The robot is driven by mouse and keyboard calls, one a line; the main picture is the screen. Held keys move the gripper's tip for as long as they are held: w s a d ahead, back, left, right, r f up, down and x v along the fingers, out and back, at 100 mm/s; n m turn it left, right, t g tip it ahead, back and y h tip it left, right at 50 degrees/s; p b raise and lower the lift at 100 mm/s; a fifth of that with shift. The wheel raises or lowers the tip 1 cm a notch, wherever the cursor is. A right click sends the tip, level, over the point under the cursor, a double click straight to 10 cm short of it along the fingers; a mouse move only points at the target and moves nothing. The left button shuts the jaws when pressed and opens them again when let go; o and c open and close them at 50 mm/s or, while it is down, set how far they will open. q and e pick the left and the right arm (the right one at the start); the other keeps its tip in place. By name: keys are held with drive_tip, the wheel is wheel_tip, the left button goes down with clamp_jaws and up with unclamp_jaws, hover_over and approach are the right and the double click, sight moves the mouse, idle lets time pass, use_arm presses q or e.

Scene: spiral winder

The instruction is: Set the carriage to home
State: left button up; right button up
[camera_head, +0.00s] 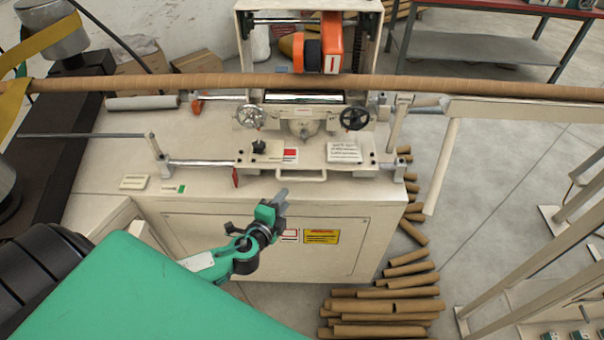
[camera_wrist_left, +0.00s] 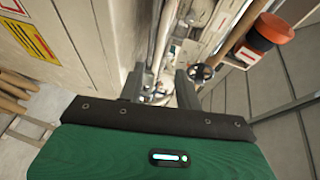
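The carriage (camera_head: 312,157) is a cream plate on rails on top of the winder. It carries two handwheels, a dark knob (camera_head: 259,146), labels, and a bar handle (camera_head: 301,178) on its front edge. My left gripper (camera_head: 282,196) is in front of the machine, a little below and left of the handle, and apart from it. In the left wrist view my left gripper (camera_wrist_left: 160,78) has its two fingers spread with nothing between them. A handwheel (camera_wrist_left: 204,72) shows just beyond the fingers there. My right gripper is in neither view.
A long cardboard tube (camera_head: 190,84) crosses over the machine. An orange winding head (camera_head: 332,42) stands behind the carriage. A red marker (camera_head: 235,178) is at the carriage's left end. Loose tubes (camera_head: 385,305) lie on the floor at the right. The cabinet top left of the carriage is mostly clear.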

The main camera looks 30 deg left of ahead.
sight(298, 180)
use_arm(q)
drive_tip(key=w+p, duration=0.1)
drive_tip(key=w, duration=0.2)
drive_tip(key=w+f, duration=0.1)
drive_tip(key=w, duration=0.3)
drive_tip(key=w+f+p, duration=0.1)
drive_tip(key=w, duration=0.3)
drive_tip(key=shift+w+a+p, duration=0.2)
drive_tip(key=shift+a+p, duration=0.1)
drive_tip(key=shift+w+f, duration=0.3)
drive_tip(key=shift+w, duration=0.55)
drive_tip(key=shift+c, duration=0.4)
drive_tip(key=shift+s+f, duration=0.1)
clamp_jaws()
